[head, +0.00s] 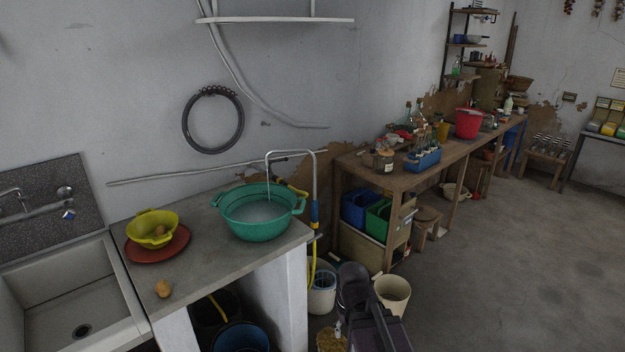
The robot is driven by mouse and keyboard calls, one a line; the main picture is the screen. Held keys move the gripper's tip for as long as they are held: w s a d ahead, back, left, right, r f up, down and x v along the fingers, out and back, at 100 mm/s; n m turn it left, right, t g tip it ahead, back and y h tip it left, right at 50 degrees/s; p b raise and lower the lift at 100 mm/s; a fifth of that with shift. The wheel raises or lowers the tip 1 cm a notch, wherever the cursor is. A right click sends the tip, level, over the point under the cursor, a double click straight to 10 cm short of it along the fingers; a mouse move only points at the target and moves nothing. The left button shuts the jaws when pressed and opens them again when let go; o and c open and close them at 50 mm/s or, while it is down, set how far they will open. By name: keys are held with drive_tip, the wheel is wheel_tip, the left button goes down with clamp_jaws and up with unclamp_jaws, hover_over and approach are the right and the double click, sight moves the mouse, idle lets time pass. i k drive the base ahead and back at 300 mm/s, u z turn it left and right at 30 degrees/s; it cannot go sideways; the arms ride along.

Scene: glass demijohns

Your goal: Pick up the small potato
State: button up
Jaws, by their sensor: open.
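A small tan, lumpy potato (162,289) lies alone on the grey counter (215,268), near its front edge. A brown-red plate (146,255) is just behind it, with a yellow-green colander (152,228) resting on it. A brownish rounded shape shows beside the colander on the plate; I cannot tell what it is. My gripper (338,329) is at the bottom of the view, right of the counter and well apart from the potato. It is open, small and dark, and partly hidden by my arm.
A green basin (260,211) of water stands on the counter under a thin bent tap (268,172). A sink (75,300) is at the left. Buckets (240,338) stand below the counter. A cluttered wooden workbench (440,158) runs along the wall; the floor at right is clear.

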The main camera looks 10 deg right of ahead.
sight(163, 288)
drive_tip(key=u, duration=0.25)
drive_tip(key=i, duration=0.9)
drive_tip(key=u, duration=1.2)
